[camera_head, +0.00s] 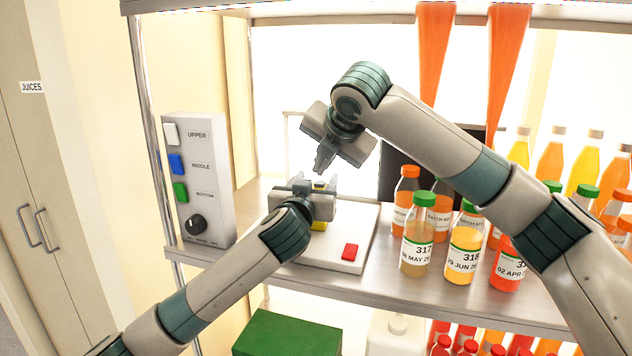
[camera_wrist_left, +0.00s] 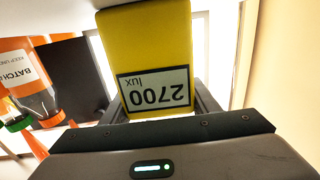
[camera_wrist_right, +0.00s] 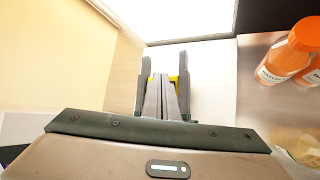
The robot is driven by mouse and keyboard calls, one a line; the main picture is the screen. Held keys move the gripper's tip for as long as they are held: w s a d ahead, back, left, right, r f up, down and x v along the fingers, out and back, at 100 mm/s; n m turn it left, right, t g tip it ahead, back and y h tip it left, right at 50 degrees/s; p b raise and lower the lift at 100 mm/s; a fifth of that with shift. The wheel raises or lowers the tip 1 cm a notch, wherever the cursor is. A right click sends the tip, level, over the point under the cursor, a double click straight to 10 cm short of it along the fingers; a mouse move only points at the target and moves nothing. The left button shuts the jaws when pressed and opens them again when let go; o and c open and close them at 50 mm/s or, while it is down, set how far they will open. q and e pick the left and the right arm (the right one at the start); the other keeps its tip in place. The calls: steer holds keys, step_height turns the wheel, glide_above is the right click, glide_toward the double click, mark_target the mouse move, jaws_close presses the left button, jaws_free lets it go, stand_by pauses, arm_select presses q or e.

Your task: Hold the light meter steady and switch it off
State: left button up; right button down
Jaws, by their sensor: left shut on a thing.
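The yellow light meter (camera_wrist_left: 145,50) fills the upper middle of the left wrist view. Its label reads 2700 lux and is upside down there. My left gripper (camera_head: 318,188) is shut on the meter above a white base; its fingers cover much of the meter in the head view, where yellow shows below them (camera_head: 319,225). My right gripper (camera_head: 322,168) is above the meter, pointing down, its fingers together and empty. In the right wrist view yellow edges of the meter (camera_wrist_right: 152,79) show beside and behind these fingers. I cannot tell whether they touch it.
The white base (camera_head: 312,252) with a red block or button (camera_head: 350,251) sits on the metal shelf. A switch panel (camera_head: 200,180) stands at the left. Several juice bottles (camera_head: 418,240) crowd the right. A green box (camera_head: 285,335) is below. Orange funnels (camera_head: 435,50) hang above.

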mark_target(322, 184)
steer(key=shift+f, duration=0.75)
stand_by(1.2)
steer(key=shift+r, duration=0.1)
steer(key=shift+r, duration=0.7)
steer(key=shift+r, duration=0.1)
steer(key=shift+r, duration=2.9)
arm_select(q)
steer(key=o, duration=1.3)
steer(key=shift+s, duration=0.1)
